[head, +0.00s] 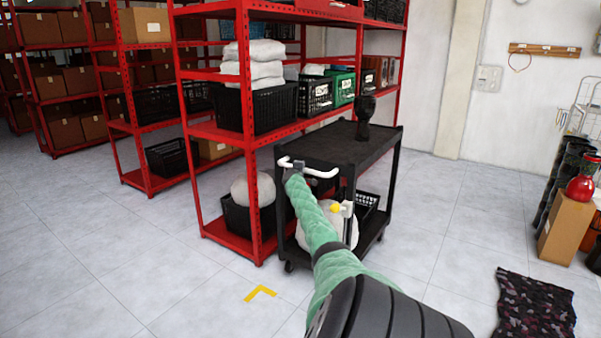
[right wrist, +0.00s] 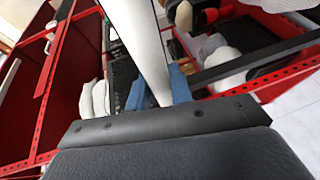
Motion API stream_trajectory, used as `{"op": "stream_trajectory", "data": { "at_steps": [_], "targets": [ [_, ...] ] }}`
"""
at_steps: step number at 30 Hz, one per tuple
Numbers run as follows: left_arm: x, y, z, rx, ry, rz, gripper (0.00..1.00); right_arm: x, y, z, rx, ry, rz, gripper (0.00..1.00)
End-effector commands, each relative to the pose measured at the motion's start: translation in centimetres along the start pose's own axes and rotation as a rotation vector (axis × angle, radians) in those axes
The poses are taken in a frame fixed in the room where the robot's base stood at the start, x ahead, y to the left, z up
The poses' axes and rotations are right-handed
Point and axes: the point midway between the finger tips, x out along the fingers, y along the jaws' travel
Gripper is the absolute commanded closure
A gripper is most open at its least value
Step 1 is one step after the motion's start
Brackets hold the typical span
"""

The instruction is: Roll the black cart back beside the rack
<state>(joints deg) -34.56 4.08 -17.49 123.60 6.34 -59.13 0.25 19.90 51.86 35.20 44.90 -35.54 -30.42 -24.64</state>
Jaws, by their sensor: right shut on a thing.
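The black cart (head: 350,146) stands close by the front right of the red rack (head: 257,170), with a white push handle (head: 322,172) on its near end. A dark goblet drum (head: 365,118) stands upright on its top shelf. A pale sack (head: 328,226) sits on its lower shelf. My right arm, in a green sleeve, reaches to the handle, and my right gripper (head: 297,167) is shut on it. In the right wrist view the blue fingers (right wrist: 158,92) lie on both sides of the white handle bar (right wrist: 147,45). My left gripper is not in view.
A yellow corner mark (head: 260,293) lies on the floor left of the cart. A patterned mat (head: 535,307) lies at lower right. A cardboard box (head: 567,227) with a red vessel (head: 582,188) and dark drums stand at the right edge. Floor between cart and box is clear.

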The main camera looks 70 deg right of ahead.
Motion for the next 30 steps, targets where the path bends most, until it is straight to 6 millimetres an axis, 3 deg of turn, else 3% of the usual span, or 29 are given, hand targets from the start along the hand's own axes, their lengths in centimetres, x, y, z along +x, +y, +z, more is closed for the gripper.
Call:
{"op": "stream_trajectory", "data": {
  "at_steps": [4, 5, 8, 20, 30],
  "targets": [
    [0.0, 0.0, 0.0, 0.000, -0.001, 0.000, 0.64, 0.0, 0.0, 0.0, 0.000, 0.000, 0.000, 1.00],
    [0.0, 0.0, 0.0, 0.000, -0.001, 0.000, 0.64, 0.0, 0.0, 0.0, 0.000, 0.000, 0.000, 0.76],
    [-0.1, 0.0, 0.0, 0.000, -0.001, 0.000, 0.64, 0.0, 0.0, 0.0, 0.000, 0.000, 0.000, 0.57],
    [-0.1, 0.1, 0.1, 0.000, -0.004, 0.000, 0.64, -0.3, -0.1, 0.0, 0.000, 0.000, 0.000, 0.57],
    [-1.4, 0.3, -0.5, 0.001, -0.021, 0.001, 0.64, -3.1, -0.1, 0.0, -0.001, 0.001, 0.001, 0.57]
  ]
}}
